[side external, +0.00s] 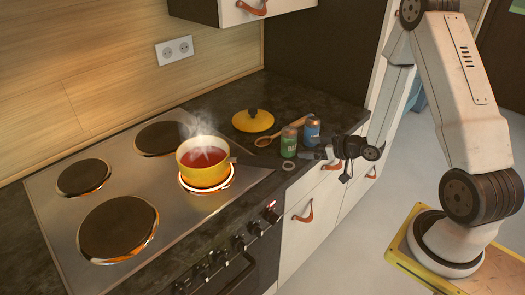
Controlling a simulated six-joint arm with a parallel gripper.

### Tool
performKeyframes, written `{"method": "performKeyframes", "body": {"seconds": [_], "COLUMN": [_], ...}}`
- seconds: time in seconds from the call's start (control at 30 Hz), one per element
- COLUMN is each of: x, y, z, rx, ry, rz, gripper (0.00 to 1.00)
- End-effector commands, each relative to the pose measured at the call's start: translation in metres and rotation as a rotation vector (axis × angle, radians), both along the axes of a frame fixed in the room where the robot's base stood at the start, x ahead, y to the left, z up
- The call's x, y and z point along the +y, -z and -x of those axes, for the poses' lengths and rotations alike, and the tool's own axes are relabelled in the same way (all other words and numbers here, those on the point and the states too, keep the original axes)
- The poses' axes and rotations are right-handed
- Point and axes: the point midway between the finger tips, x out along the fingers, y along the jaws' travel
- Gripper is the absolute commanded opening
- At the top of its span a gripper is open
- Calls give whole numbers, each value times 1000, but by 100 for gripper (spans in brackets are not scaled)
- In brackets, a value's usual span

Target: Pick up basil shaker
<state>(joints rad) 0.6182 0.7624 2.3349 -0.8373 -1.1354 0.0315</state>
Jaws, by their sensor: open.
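A green shaker (289,142) with a brownish top stands upright on the dark counter, right of the pot. It is likely the basil shaker, but its label is too small to read. A blue shaker (312,131) with a similar top stands just behind it to the right. My gripper (313,156) is low over the counter's front edge, just right of the green shaker and in front of the blue one. It is open and holds nothing visible. The fingers are small and dark, and I cannot tell whether they touch either shaker.
A steaming yellow pot (204,176) of red liquid sits on a glowing burner, its dark handle pointing right toward the shakers.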

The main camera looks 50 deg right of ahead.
Motion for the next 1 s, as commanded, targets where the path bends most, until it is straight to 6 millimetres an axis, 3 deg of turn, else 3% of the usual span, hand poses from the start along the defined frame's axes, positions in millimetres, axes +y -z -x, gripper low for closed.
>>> {"method": "performKeyframes", "body": {"seconds": [0.27, 1.0], "x": [0, 6], "y": [1, 15], "z": [-1, -35], "rx": [-13, -12], "ry": [-5, -5], "rz": [-7, -6], "gripper": [100, 100]}}
